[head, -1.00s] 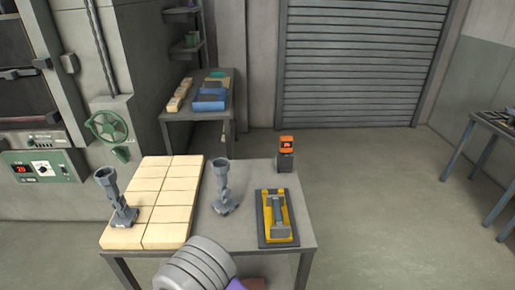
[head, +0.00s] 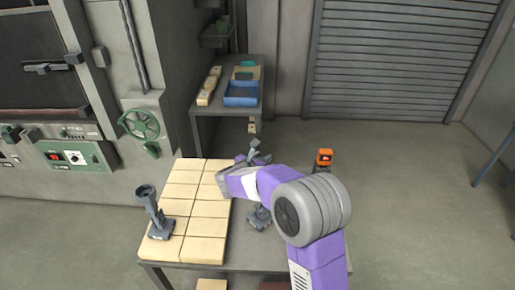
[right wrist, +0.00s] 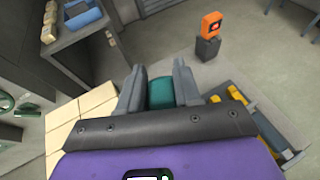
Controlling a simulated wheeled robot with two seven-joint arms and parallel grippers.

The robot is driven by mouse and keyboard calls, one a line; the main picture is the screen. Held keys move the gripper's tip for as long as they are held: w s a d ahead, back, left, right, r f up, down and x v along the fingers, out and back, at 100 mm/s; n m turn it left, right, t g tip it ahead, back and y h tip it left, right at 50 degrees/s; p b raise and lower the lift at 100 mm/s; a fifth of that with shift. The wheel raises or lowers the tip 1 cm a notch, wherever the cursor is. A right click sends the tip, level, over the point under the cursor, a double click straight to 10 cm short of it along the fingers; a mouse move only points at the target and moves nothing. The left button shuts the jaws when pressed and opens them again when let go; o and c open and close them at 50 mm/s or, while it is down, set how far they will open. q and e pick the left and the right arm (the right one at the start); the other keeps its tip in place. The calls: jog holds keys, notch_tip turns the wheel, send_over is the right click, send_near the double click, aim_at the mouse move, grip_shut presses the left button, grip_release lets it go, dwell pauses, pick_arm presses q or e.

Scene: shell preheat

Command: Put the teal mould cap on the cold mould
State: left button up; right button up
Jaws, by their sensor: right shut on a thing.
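The teal mould cap (right wrist: 160,92) is between the two grey fingers of my right gripper (right wrist: 158,86), shut on it, in the right wrist view. In the head view my right gripper (head: 253,152) is raised above the far part of the table. A second grey mould (head: 260,216) stands on the bare table, mostly hidden behind my right arm. The cap is apart from both moulds. I cannot tell by look which mould is cold. My left gripper is not in view.
An orange-topped readout (head: 324,158) stands at the table's far right. A yellow fixture (right wrist: 230,94) is partly hidden in the right wrist view. A back table holds a blue tray (head: 241,101). Pale bricks (head: 181,192) cover the table's left.

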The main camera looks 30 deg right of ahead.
jog(key=shift+d+r, duration=0.1)
jog(key=shift+d, duration=0.05)
jog(key=shift+s+f+b, duration=0.1)
jog(key=shift+f+b, duration=0.7)
jog(key=shift+f, duration=0.05)
jog(key=shift+f+b, duration=1.55)
jog(key=shift+f, duration=0.45)
jog(key=shift+f+b, duration=0.55)
jog(key=o, duration=0.6)
jog(key=shift+o, duration=0.7)
jog(key=p+v, duration=0.2)
jog(key=v, duration=0.9)
jog(key=shift+p, duration=0.4)
